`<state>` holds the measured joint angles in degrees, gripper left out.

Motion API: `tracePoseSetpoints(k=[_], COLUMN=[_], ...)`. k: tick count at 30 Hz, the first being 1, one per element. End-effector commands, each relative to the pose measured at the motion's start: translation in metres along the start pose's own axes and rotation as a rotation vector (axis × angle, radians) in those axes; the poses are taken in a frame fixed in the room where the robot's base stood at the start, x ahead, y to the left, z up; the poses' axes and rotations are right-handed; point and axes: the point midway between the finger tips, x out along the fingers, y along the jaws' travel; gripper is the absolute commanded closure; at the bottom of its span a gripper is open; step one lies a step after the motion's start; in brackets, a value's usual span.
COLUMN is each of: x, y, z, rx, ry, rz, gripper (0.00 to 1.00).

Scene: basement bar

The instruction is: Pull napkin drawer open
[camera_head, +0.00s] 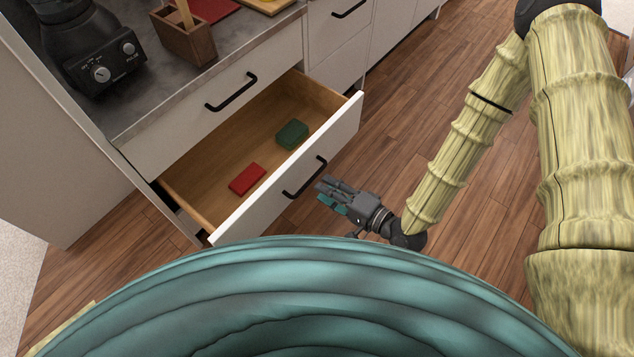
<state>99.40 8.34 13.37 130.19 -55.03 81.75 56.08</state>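The napkin drawer (225,182) stands pulled out of the white cabinet, its wooden inside in full view. A red folded item (247,179) and a green one (292,134), likely napkins, lie flat on its floor. Its white front carries a black bar handle (304,177). My gripper (328,191) is just to the right of the handle, in front of the drawer front, pointing left toward it. Its dark fingers have teal pads. A small gap seems to show between fingertips and handle. The finger spacing is too small to judge.
A closed drawer with a black handle (232,92) is above the open one. The grey counter (160,95) holds a black appliance (95,50) and a wooden utensil box (185,35). Wooden floor (400,130) is clear to the right of the drawer.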

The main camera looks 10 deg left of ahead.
Motion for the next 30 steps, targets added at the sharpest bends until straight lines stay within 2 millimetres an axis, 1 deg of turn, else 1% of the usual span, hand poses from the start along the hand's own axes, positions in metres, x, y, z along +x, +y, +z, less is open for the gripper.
tracePoseSetpoints(k=[1,6,12,16,30], x=[-0.010,-0.036,-0.053,-0.057,-0.057], y=[0.000,0.000,0.000,0.000,0.000], z=[0.000,0.000,0.000,0.001,0.001], rx=[0.002,0.002,0.000,0.000,0.000], ry=[0.002,0.002,0.001,-0.001,-0.001], rz=[0.001,0.002,0.001,0.000,0.000], gripper=[0.68,0.68,0.68,0.68,0.68])
